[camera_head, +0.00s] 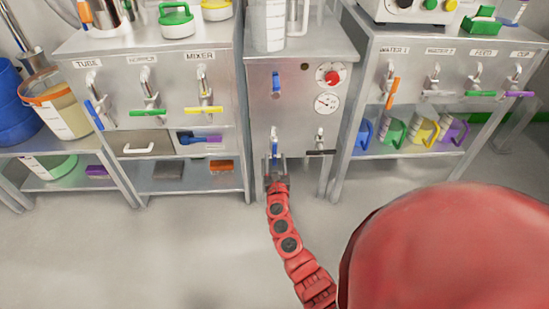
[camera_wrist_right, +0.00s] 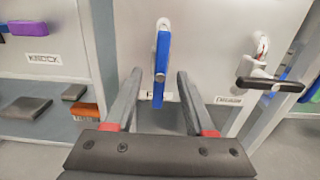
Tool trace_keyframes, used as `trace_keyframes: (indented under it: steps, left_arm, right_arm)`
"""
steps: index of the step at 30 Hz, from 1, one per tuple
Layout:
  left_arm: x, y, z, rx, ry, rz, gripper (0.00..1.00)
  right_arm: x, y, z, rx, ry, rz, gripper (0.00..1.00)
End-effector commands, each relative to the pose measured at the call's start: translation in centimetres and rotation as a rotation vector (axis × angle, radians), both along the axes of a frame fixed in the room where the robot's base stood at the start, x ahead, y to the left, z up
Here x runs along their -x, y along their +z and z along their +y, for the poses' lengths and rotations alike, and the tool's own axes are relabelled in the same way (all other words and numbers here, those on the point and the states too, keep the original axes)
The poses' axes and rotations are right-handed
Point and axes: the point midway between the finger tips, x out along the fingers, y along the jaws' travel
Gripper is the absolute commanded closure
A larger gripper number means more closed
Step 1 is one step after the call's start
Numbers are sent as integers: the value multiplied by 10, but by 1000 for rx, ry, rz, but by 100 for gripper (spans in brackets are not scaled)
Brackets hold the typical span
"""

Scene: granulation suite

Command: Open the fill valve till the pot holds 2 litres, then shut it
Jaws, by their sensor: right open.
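The fill valve has a blue lever handle (camera_head: 274,148) that hangs straight down on the front of the middle steel cabinet. In the right wrist view the blue handle (camera_wrist_right: 161,68) stands between my spread fingers, with a gap on both sides; a label behind its lower end is mostly hidden. My right gripper (camera_head: 275,172) is open and empty, just in front of and below this handle. A clear graduated vessel (camera_head: 269,25), perhaps the pot, stands on the cabinet top; its level is unclear. My left gripper is out of view.
A black-handled valve (camera_head: 320,152) sits right of the blue one, its handle level. Above are another blue lever (camera_head: 276,84), a red knob (camera_head: 330,75) and a round gauge (camera_head: 327,103). Cabinets with coloured valves flank both sides. The floor in front is clear.

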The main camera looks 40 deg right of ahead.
Motion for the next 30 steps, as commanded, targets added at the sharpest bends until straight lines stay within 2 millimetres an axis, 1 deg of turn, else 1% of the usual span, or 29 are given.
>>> trace_keyframes:
  steps: [1, 6, 10, 17, 18, 27, 30]
  left_arm:
    - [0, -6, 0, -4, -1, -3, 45]
    - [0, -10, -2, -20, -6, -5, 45]
    - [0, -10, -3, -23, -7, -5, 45]
    - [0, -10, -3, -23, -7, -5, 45]
    - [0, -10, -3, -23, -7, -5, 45]
    - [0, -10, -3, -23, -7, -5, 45]
    - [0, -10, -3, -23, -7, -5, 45]
  right_arm:
    - [-6, -3, -5, -2, -3, -1, 45]
    - [-21, -3, -14, -2, -4, 1, 45]
    - [-25, -2, -16, -1, -2, 2, 45]
    - [-26, -1, -16, -2, -1, 3, 45]
    - [-26, -1, -16, -2, -1, 3, 47]
    - [-26, -1, -16, -2, -1, 3, 100]
    - [-26, -1, -16, -2, -1, 3, 100]
